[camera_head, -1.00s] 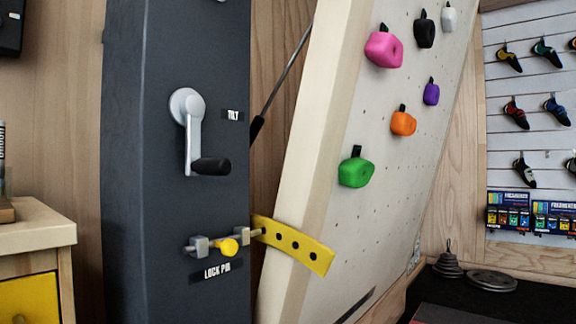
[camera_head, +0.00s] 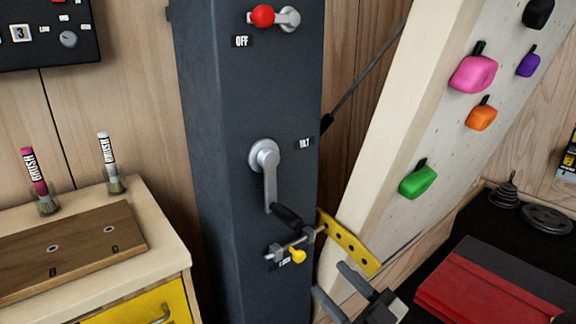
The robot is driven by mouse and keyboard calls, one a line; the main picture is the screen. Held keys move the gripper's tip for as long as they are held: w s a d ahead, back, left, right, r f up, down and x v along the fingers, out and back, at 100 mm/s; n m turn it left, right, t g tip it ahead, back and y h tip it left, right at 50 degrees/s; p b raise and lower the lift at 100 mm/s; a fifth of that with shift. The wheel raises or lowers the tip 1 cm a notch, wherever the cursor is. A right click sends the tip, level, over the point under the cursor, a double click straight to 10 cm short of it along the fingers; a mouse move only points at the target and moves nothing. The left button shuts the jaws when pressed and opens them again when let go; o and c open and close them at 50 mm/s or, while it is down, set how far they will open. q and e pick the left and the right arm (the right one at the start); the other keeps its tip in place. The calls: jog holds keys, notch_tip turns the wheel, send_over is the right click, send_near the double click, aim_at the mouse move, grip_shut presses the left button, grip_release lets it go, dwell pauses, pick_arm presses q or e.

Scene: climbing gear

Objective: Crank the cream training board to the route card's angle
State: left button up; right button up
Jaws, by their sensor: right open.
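The cream training board (camera_head: 375,140) leans at the right of the dark post, with several coloured holds on its face. The tilt crank (camera_head: 265,165) on the post hangs with its black handle (camera_head: 287,216) low and to the right. Below it, the lock pin with its yellow knob (camera_head: 298,256) sits in grey brackets, beside the board's yellow holed strip (camera_head: 350,244); I cannot tell whether the pin is in a hole. A red-knobbed lever (camera_head: 262,16) points left above an OFF label. My right gripper (camera_head: 329,279) is open and empty, below the strip. No route card is readable.
A wooden cabinet (camera_head: 165,240) with two brushes and a brown board on top stands at the left. A black panel (camera_head: 45,35) showing a 3 hangs above. A red folded item (camera_head: 480,285) and weight plates (camera_head: 547,219) lie on the dark surface at right.

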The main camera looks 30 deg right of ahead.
aim_at(278, 206)
jog(key=shift+h, duration=0.3)
jog(key=x, duration=0.5)
jog(key=d+p+x, duration=0.1)
jog(key=x, duration=0.4)
jog(key=r+p+x, duration=0.1)
jog(key=x, duration=0.4)
jog(key=shift+d, duration=0.2)
jog(key=shift+p, duration=0.3)
grip_shut()
